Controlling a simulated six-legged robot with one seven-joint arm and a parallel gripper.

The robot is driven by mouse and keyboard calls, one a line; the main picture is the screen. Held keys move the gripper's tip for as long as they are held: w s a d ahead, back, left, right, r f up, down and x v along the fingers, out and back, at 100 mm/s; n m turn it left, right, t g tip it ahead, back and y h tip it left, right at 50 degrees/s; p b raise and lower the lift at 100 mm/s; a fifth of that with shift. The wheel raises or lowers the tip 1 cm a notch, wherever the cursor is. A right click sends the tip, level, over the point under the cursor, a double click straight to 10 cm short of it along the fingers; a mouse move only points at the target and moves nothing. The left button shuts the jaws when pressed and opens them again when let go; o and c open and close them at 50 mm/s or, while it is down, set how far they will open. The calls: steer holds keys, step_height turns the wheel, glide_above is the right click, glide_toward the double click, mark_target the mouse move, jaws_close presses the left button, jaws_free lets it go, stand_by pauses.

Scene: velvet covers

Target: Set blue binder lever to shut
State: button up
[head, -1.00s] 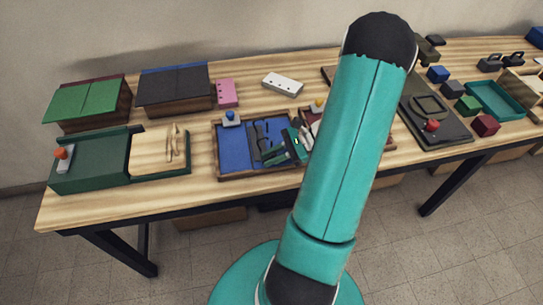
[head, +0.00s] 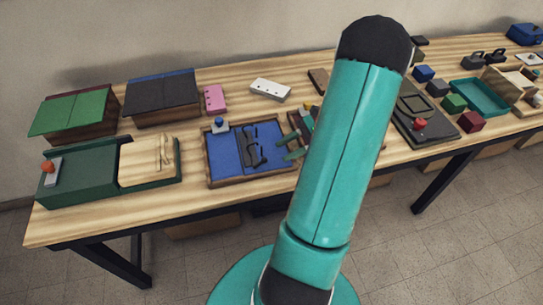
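A wooden-framed tray with a blue lining (head: 225,160) lies mid-table and appears to be the blue binder. A blue knob on a pale base (head: 221,125) sits at its back left corner. A dark panel with a black lever-like piece (head: 257,150) lies in its middle; its exact position is too small to tell. My gripper (head: 291,147) is at the tray's right side, right of the black piece and apart from it. Its two green fingers look spread with nothing between them. My arm hides the gripper's body and what lies behind.
A green case with a red knob (head: 75,178) and a wooden lid stands left. Two boxes (head: 165,98) stand behind. A pink block (head: 215,98) and white block (head: 270,89) lie behind the tray. Right of my arm are a dark panel with a red knob (head: 425,130) and a teal tray (head: 480,96).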

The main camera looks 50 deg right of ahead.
steer(key=v, duration=0.5)
steer(key=shift+f, duration=0.1)
steer(key=shift+w+n, duration=0.1)
steer(key=shift+n, duration=0.2)
steer(key=c, duration=0.6)
steer(key=shift+w+a+r+n, duration=0.2)
steer(key=shift+r+n, duration=0.15)
steer(key=shift+n, duration=0.25)
jaws_close()
steer(key=w+a+r+n+g+h, duration=0.2)
steer(key=w+a+r+n, duration=0.15)
steer(key=n, duration=1.15)
steer(key=w+a+r+n+g+h, duration=0.1)
steer(key=w+a+r+n+h, duration=0.3)
steer(key=n, duration=1)
steer(key=y, duration=0.1)
glide_above(261, 166)
steer(key=w+a, duration=0.1)
steer(key=w, duration=0.1)
steer(key=shift+n, duration=0.3)
steer(key=f, duration=0.7)
steer(key=shift+s+a+f, duration=0.2)
steer(key=shift+s+f, duration=0.05)
steer(key=shift+s+d+f, duration=0.7)
steer(key=shift+s+f, duration=0.05)
steer(key=shift+f, duration=0.15)
steer(key=shift+s+d+f, duration=0.15)
steer(key=shift+s+f, duration=0.15)
steer(key=shift+f, duration=0.05)
